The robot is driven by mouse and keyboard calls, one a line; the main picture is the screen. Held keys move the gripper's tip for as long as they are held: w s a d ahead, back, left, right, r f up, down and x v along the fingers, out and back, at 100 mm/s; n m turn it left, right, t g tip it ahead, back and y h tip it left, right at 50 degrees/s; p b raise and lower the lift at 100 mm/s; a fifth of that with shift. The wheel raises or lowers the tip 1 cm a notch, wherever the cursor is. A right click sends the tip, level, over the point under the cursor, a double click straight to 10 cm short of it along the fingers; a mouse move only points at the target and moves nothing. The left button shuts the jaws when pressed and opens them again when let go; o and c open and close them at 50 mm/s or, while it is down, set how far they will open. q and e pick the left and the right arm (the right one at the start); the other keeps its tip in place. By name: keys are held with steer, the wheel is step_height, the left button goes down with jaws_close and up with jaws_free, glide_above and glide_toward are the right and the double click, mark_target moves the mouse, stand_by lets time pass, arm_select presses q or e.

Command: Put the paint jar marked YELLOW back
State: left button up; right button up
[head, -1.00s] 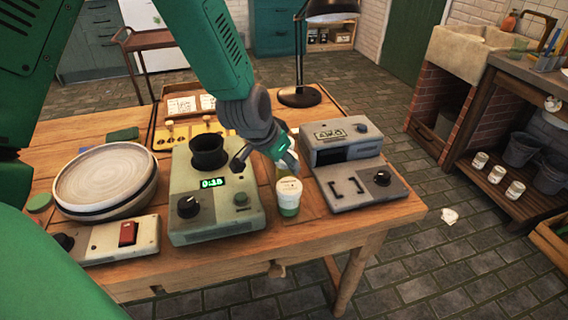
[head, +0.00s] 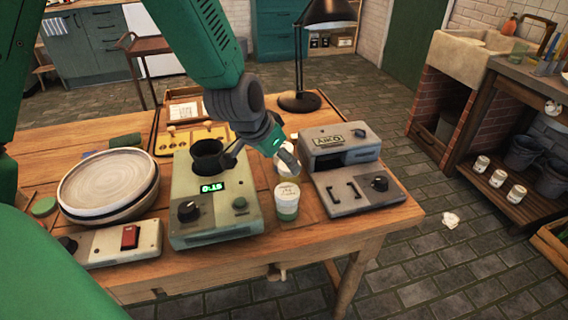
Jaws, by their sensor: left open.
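A small jar (head: 287,203) with a white lid and a green lower part stands upright on the wooden table, between the green-grey device and the grey device. The writing on its lid is too small to read. My left gripper (head: 289,160) is open, above and just behind this jar, apart from it. Something pale shows behind the fingers, partly hidden by them; I cannot tell whether it is another jar. No jar readable as YELLOW shows. My right gripper is not in view.
The green-grey device (head: 215,215) with a dark cup stands left of the jar, the grey device (head: 350,195) right. A banding wheel (head: 108,205), a yellow palette (head: 190,133) and a lamp (head: 300,100) are also on the table. Several pale jars (head: 497,178) stand on the right shelf.

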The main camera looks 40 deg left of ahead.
arm_select(q)
steer(key=p+v, duration=0.1)
steer(key=v, duration=0.6)
steer(key=shift+a, duration=0.25)
steer(key=shift+d, duration=0.35)
